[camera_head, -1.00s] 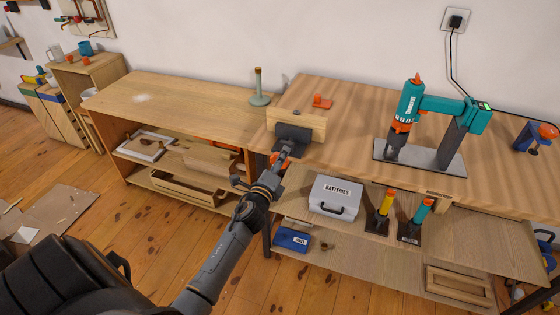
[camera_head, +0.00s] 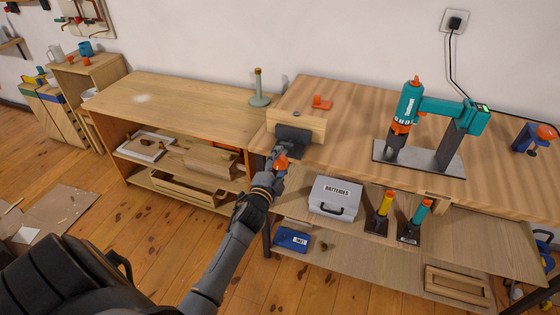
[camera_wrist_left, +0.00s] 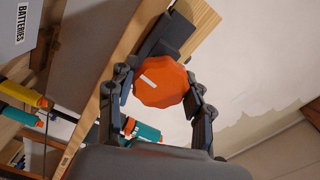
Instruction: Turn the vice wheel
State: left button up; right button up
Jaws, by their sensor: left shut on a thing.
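The vice wheel is an orange, many-sided knob (camera_wrist_left: 162,82) with a white mark on its face. It shows large in the left wrist view and partly in the head view (camera_head: 282,163). The dark vice body (camera_head: 293,139) is fixed at the bench's front edge against a wooden jaw board (camera_head: 297,124). My left gripper (camera_wrist_left: 160,92) is shut on the wheel, one finger on each side of its rim. In the head view my left gripper (camera_head: 277,166) is at the front of the vice and hides part of the wheel. My right gripper is not in view.
A teal drill press (camera_head: 409,107) stands on the bench (camera_head: 345,105) to the right. A grey batteries case (camera_head: 334,198) sits on the shelf below, right of my left arm. A green bottle-shaped object (camera_head: 259,90) stands on the left bench.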

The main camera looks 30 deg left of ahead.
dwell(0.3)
pick_arm(q)
jog(key=o, duration=1.2)
jog(key=v, duration=1.2)
jog(key=shift+f, duration=0.1)
